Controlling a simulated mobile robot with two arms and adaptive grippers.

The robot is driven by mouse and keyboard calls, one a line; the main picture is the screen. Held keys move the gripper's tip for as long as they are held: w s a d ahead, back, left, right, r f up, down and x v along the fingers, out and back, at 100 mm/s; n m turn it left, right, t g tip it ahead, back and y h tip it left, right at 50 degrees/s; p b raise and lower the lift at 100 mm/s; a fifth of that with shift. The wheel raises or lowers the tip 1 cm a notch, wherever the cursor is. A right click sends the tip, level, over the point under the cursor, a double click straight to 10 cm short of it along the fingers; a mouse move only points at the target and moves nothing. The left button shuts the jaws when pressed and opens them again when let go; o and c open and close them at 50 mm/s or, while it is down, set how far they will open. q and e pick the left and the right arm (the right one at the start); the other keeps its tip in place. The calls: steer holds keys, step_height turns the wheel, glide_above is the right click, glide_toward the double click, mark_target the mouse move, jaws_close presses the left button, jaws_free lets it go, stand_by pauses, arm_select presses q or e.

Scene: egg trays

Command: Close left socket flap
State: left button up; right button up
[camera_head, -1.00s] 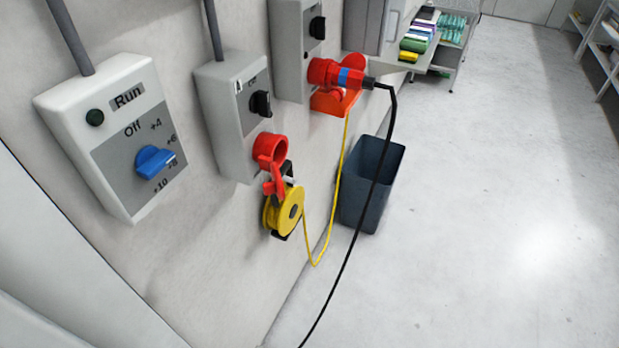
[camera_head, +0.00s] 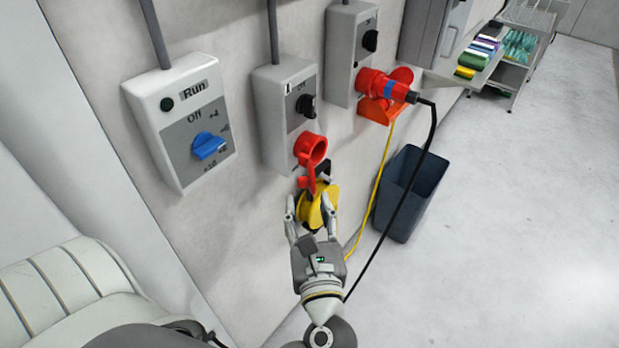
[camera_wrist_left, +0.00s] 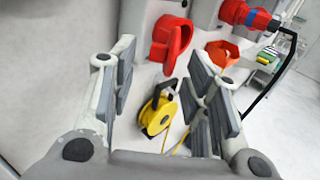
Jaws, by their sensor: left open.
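The left socket (camera_head: 311,149) is a red ring on the lower part of a grey switch box (camera_head: 286,112) on the wall. Its red flap (camera_head: 308,178) hangs down below the ring, open. My left gripper (camera_head: 311,197) is open and empty, with its fingers pointing up toward the wall just below the socket. Its fingertips are near the flap's lower end; I cannot tell whether they touch it. In the left wrist view the red socket (camera_wrist_left: 176,36) shows beyond and between the spread fingers. My right gripper is not in view.
A yellow cable reel (camera_head: 317,208) hangs behind my left gripper. To the right, a red plug (camera_head: 388,90) with a black cable sits in another socket. A dark bin (camera_head: 409,195) stands by the wall. A Run switch box (camera_head: 181,122) is at left. The floor at right is clear.

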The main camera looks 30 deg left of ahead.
mark_target(305, 181)
arm_select(q)
steer(key=b+x, duration=0.1)
steer(key=x, duration=0.7)
steer(key=shift+w+a, duration=0.2)
steer(key=shift+w, duration=0.2)
jaws_close()
